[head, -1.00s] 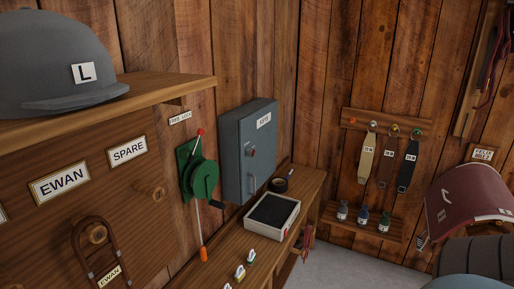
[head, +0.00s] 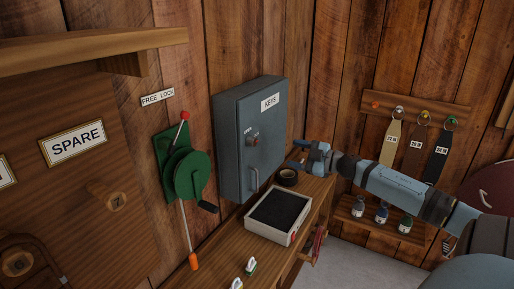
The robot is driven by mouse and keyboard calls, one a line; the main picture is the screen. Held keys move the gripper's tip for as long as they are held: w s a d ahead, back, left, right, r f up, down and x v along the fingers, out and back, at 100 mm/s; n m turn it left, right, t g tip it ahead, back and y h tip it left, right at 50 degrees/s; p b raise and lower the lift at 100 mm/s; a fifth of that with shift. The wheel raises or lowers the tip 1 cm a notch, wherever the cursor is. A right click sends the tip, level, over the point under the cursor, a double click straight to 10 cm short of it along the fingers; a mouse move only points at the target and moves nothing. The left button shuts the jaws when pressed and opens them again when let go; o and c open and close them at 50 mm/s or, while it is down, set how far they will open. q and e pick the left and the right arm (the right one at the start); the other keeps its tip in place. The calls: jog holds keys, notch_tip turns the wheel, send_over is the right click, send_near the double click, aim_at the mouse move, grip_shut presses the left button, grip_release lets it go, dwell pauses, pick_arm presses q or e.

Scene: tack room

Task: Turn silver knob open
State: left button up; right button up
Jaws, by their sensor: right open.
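The grey key cabinet (head: 232,150) hangs on the wall in the middle of the head view, its door shut and labelled KEYS. A small knob (head: 253,140) with a silver and reddish look sits on its door, with a tiny label above it. A vertical bar handle (head: 255,182) is below the knob. My right gripper (head: 296,154) comes in from the right. It is open and empty, to the right of the cabinet door and apart from the knob. My left gripper is out of view.
On the bench below are a tray with a dark pad (head: 278,212) and a black tape roll (head: 288,177). A green winch (head: 190,174) with a crank is left of the cabinet. Straps (head: 414,148) hang on a rack behind my right arm.

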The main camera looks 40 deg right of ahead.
aim_at(255, 142)
pick_arm(q)
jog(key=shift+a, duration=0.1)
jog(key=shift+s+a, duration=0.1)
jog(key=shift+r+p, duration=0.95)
jog(key=shift+p, duration=0.15)
pick_arm(e)
jog(key=x, duration=1.3)
jog(key=shift+w+a+r, duration=0.15)
jog(key=shift+w+r, duration=0.25)
jog(key=c, duration=0.9)
